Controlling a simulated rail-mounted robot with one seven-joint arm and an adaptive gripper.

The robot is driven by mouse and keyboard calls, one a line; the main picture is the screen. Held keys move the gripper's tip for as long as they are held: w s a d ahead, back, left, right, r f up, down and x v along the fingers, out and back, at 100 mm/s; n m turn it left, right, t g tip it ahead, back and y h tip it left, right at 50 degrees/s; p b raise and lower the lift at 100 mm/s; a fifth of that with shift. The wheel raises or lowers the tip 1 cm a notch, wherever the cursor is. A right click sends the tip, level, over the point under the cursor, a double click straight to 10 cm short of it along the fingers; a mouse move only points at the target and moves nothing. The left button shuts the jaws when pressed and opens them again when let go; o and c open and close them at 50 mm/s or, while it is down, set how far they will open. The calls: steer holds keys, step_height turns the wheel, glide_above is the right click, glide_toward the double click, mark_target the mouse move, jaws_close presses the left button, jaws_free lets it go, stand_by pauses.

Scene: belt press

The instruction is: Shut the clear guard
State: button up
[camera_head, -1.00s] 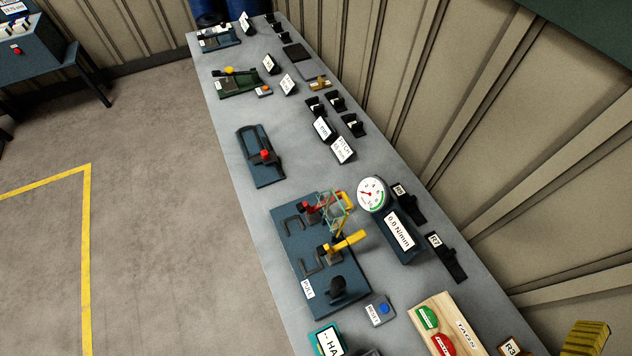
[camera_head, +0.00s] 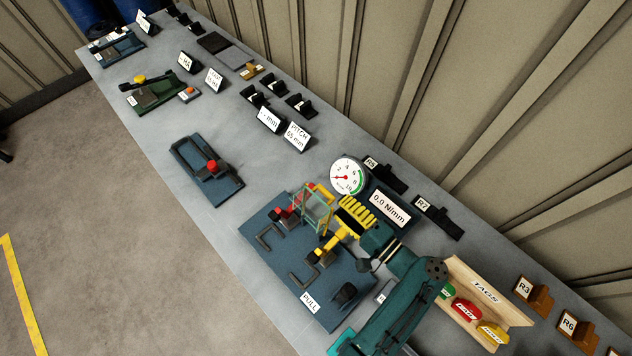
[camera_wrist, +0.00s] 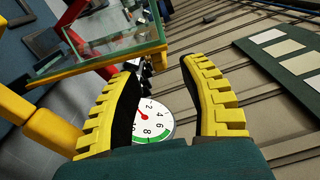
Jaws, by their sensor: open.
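The clear guard (camera_head: 317,209) is a transparent panel with yellow edging. It stands raised on the blue press base (camera_head: 272,232), beside a red part. In the wrist view the clear guard (camera_wrist: 115,32) fills the upper left, with a yellow bar along its lower edge. My gripper (camera_head: 345,212) has yellow ribbed fingers and is just right of the guard in the head view. In the wrist view my gripper (camera_wrist: 160,72) is open, with nothing held between its fingers. I cannot tell whether the left finger touches the guard. My gripper and arm hide part of the press's right side.
A yellow lever (camera_head: 332,243) stands close below the guard. A round dial (camera_head: 347,176) and the 0.0 N/mm display (camera_head: 388,209) stand close behind my gripper. A black knob (camera_head: 345,293) is at the base's front.

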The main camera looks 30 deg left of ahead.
mark_target(317, 185)
steer(key=x, duration=0.8)
steer(key=shift+w+a+p, duration=0.15)
steer(key=shift+a+p, duration=0.15)
steer(key=shift+a, duration=0.05)
steer(key=shift+c, duration=0.2)
jaws_close()
